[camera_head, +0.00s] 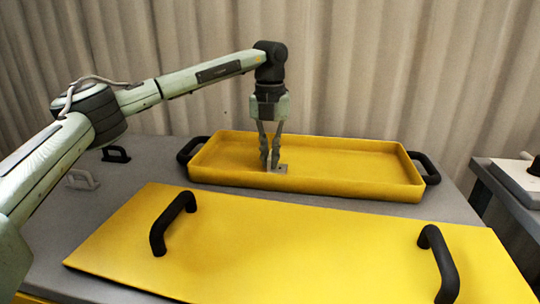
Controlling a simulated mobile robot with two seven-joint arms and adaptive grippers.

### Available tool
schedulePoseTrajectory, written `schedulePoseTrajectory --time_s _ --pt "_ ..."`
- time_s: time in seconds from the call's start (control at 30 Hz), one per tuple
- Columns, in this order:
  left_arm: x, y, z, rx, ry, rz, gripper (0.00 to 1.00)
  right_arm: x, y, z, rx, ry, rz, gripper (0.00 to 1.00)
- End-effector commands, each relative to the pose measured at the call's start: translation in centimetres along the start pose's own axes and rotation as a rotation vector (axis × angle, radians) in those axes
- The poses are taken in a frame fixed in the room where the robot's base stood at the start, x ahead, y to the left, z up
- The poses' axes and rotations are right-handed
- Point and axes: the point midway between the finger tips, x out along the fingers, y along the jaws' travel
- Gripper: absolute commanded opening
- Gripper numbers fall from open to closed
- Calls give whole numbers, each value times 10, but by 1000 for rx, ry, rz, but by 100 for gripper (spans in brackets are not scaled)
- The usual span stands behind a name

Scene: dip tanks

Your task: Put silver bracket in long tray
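The long tray (330,185) is a yellow, shallow, open tray with a black handle at each end, at the back of the grey bench top. The silver bracket (282,169) is a small grey piece with a dark hole, inside the tray near its front wall. My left gripper (270,166) points straight down into the tray. Its fingers come close together at the bracket and appear shut on it; they partly hide it. Whether the bracket touches the tray floor is hard to tell. My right gripper is out of view.
A yellow lid (300,245) with two black handles lies in front of the tray. A black handle (116,154) and a pale handle (82,180) are on the grey top (150,165) at left. Another grey bench (510,185) stands at right. A curtain hangs behind.

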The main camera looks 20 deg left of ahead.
Motion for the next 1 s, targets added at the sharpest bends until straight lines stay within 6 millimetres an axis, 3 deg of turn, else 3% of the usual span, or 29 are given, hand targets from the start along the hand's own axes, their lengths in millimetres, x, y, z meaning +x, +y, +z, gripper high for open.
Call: schedulePoseTrajectory --time_s 0.03,0.13,0.53,1.0 --pt "0 0 0 0 0 0 14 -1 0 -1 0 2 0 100" --pt "0 0 0 0 0 0 26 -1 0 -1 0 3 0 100" --pt "-9 0 0 0 -2 -2 26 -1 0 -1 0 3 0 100" --pt "-101 -1 0 0 -2 -1 26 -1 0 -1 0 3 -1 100"
